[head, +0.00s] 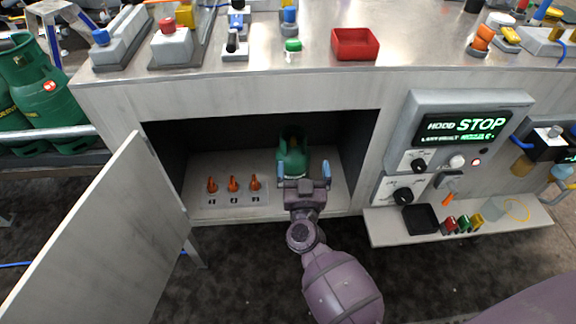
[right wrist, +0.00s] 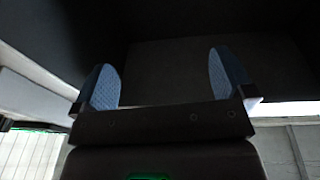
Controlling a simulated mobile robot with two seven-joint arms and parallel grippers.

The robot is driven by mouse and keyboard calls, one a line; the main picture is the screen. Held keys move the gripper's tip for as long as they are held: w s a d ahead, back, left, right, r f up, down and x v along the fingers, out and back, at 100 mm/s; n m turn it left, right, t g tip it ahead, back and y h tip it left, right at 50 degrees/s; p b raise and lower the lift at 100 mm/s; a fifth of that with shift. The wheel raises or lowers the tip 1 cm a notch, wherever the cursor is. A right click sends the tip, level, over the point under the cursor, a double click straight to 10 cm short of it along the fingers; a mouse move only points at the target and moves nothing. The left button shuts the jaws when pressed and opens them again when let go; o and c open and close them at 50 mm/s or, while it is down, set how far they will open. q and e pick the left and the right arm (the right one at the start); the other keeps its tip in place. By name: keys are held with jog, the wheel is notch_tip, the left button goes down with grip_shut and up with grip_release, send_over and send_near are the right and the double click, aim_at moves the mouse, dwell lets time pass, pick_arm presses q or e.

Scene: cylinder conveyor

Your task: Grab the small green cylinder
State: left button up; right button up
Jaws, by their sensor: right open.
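The small green cylinder (head: 292,158) stands upright inside the open cabinet, towards the back right of its floor. My right gripper (head: 303,171) reaches into the cabinet from the front, just before the cylinder. Its two blue fingers are spread apart, and the lower part of the cylinder is partly hidden behind the gripper. In the right wrist view the open fingers (right wrist: 162,78) show against the dark cabinet interior, with no cylinder visible between them. I cannot tell whether the fingers touch the cylinder. My left gripper is not in view.
Three orange valves (head: 233,184) stand on a plate left of my gripper. The cabinet door (head: 110,235) hangs open at the left. A shelf (head: 385,232) and control panel (head: 460,130) are at the right. Large green cylinders (head: 45,85) stand at the far left.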

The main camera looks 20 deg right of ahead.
aim_at(289, 154)
jog(key=w+f+m+g+h+b, duration=0.1)
jog(key=w, duration=0.2)
jog(key=w+f+m+g+h+b, duration=0.1)
jog(key=w+f, duration=0.1)
jog(key=w, duration=0.1)
jog(key=w+f+m+g+h+b, duration=0.1)
jog(key=w+f+b, duration=0.1)
jog(key=w, duration=0.2)
jog(key=shift+f+g, duration=0.1)
jog(key=shift+g, duration=0.2)
jog(key=shift+w+d, duration=0.1)
jog(key=shift+w, duration=0.1)
jog(key=b+x, duration=0.2)
jog(key=x, duration=0.2)
jog(key=shift+w+d+r, duration=0.35)
jog(key=shift+w, duration=0.3)
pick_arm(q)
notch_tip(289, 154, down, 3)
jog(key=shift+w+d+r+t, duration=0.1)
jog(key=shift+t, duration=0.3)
pick_arm(e)
jog(key=shift+r, duration=0.1)
jog(key=shift+c, duration=0.2)
